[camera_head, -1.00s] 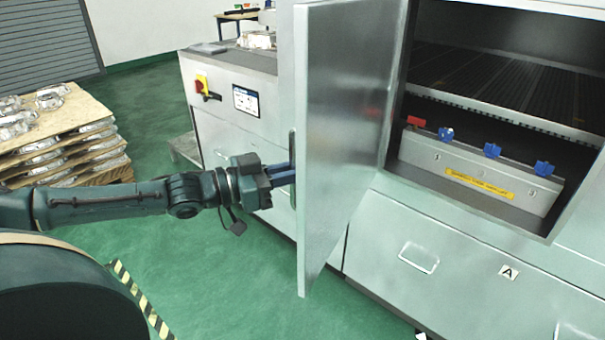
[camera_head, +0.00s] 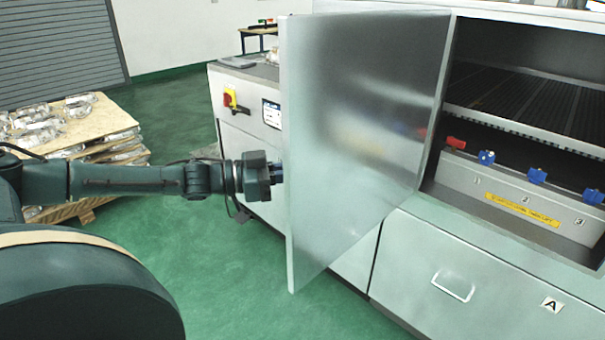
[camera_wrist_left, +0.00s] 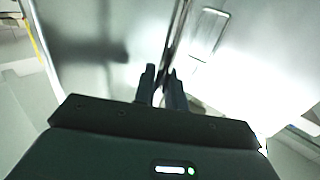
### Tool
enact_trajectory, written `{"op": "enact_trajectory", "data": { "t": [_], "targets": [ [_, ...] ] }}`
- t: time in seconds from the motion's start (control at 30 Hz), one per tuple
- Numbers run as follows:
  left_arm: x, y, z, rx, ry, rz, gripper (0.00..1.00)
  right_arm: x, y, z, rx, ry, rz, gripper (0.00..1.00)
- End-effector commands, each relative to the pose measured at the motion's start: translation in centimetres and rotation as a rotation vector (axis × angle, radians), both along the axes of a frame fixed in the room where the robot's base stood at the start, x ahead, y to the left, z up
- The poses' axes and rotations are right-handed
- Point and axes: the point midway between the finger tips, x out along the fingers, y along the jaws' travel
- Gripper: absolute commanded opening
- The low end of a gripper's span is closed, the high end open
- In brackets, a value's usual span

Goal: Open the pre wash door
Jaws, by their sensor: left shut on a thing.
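The pre wash door (camera_head: 360,130) is a plain metal panel. It stands swung wide open, hinged on its right side by the machine opening. My left gripper (camera_head: 278,173) reaches in from the left to the door's free edge, and its fingertips are mostly hidden behind the panel. The wrist view shows the two fingers (camera_wrist_left: 162,76) close together on a narrow upright bar, the door handle, in front of the bright metal. The handle is hidden in the head view. My right gripper is not in view.
The open chamber holds a metal box (camera_head: 510,195) with red and blue clamps. A drawer front (camera_head: 480,265) marked A lies below. A control panel with a red and yellow switch (camera_head: 230,99) is behind the door. Green floor is clear under the door.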

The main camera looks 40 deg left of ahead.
Motion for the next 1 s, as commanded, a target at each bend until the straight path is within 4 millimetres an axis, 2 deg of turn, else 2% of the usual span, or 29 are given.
{"op": "enact_trajectory", "data": {
  "t": [0.47, 0.5, 0.7, 1.0],
  "targets": [
    [0.12, 0.3, 0.23, -0.002, -0.004, 0.003, 0.0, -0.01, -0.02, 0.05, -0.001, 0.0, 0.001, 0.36],
    [0.11, 0.29, 0.22, -0.001, -0.003, 0.003, 0.14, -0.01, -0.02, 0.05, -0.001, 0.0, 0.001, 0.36],
    [0.07, 0.26, 0.11, 0.0, -0.001, 0.002, 0.3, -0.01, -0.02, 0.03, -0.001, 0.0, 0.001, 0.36],
    [-0.16, 0.4, -0.08, 0.001, 0.001, 0.001, 0.3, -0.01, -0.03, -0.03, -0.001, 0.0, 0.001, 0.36]
  ]
}}
